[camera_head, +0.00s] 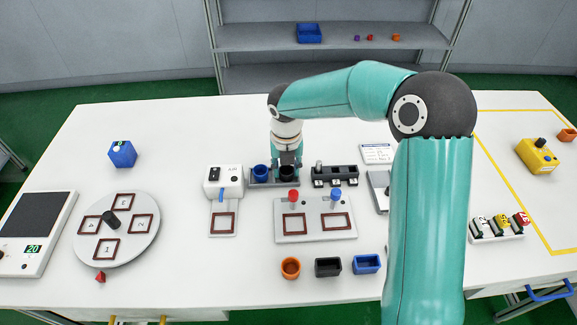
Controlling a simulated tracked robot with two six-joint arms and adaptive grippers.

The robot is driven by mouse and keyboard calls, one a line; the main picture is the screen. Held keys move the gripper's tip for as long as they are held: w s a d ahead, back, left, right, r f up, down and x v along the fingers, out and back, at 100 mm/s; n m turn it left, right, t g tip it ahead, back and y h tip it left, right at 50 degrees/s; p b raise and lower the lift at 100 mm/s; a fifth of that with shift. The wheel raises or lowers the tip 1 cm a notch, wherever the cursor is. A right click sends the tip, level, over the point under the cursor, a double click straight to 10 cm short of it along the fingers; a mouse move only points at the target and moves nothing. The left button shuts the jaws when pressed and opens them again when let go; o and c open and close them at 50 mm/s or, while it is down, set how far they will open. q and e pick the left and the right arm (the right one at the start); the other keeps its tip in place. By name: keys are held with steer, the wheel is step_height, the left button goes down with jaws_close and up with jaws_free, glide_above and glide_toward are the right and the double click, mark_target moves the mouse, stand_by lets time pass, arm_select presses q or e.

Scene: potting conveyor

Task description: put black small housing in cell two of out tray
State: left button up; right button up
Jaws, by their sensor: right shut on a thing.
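A grey tray (257,183) stands at the back middle of the table, just right of a white dispenser box. A small round blue housing (261,171) stands in its left part. My right gripper (287,164) points down over the tray's right part and is shut on a small black housing (287,174). The black housing is at the tray's right cell, beside the blue one. The fingers partly hide it, and I cannot tell whether it touches the tray's floor. My left gripper is not in view.
A black rack (335,182) stands close right of the tray. In front are a plate with red and blue levers (315,228) and orange (290,268), black (328,267) and blue (366,264) containers. A turntable (140,245) is left.

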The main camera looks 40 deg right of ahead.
mark_target(286, 180)
steer(key=o, duration=0.9)
steer(key=r, duration=0.8)
steer(key=s+r, duration=0.1)
steer(key=r, duration=0.3)
steer(key=shift+s+a+p, duration=0.1)
steer(key=shift+a+p, duration=0.2)
steer(key=shift+a, duration=0.1)
